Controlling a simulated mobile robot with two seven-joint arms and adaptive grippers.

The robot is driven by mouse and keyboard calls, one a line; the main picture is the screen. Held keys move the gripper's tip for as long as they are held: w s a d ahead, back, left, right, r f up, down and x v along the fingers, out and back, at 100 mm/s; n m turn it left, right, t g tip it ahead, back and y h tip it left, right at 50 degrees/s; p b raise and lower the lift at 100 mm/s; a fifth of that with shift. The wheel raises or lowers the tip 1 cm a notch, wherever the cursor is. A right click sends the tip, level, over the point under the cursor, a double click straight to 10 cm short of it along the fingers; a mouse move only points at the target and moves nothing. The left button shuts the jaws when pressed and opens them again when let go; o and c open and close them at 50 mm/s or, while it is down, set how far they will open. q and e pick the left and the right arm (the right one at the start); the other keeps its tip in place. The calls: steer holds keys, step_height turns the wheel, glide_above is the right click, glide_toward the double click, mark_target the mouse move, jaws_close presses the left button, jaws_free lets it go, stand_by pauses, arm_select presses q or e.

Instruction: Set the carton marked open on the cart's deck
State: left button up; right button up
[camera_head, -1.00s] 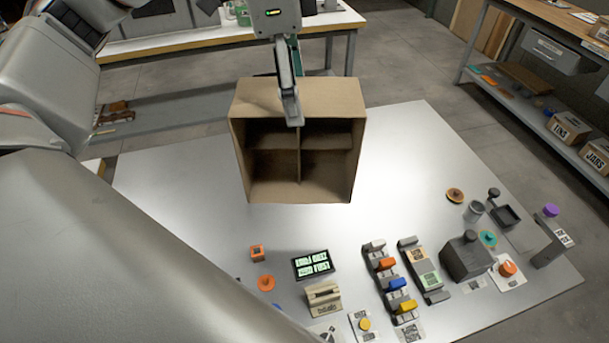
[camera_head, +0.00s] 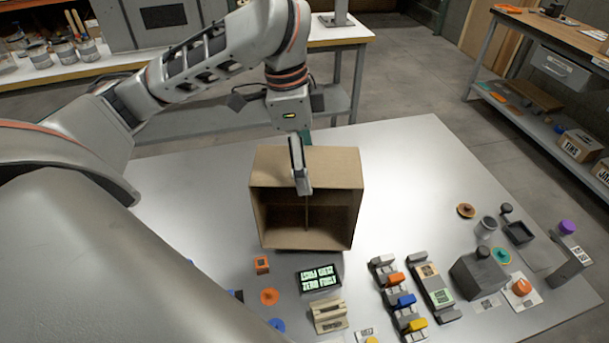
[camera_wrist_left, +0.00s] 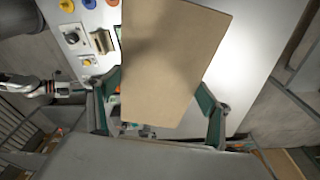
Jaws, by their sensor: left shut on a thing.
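A brown cardboard carton (camera_head: 258,205) has its open side facing the head camera, with an upright divider and empty compartments. A plain face of the carton (camera_wrist_left: 170,60) fills the middle of the left wrist view, between the green fingers. The carton is over the middle of a grey tabletop (camera_head: 410,170); I cannot tell if it touches. No "open" marking shows, and I cannot pick out a cart for certain. My right gripper (camera_wrist_left: 68,89) shows small and unclear in the left wrist view.
A lit display (camera_head: 319,279), a beige block (camera_head: 328,314) and sliding switches (camera_head: 397,300) sit close in front of the carton. A grey box (camera_head: 477,273) and purple-topped post (camera_head: 567,240) stand right. Bare tabletop lies left and back-right. A bench with jars is behind.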

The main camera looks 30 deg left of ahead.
mark_target(305, 200)
arm_select(q)
steer(key=shift+f+b, duration=0.5)
steer(key=shift+f, duration=1.2)
steer(key=o, duration=1.5)
steer(key=shift+f, duration=0.15)
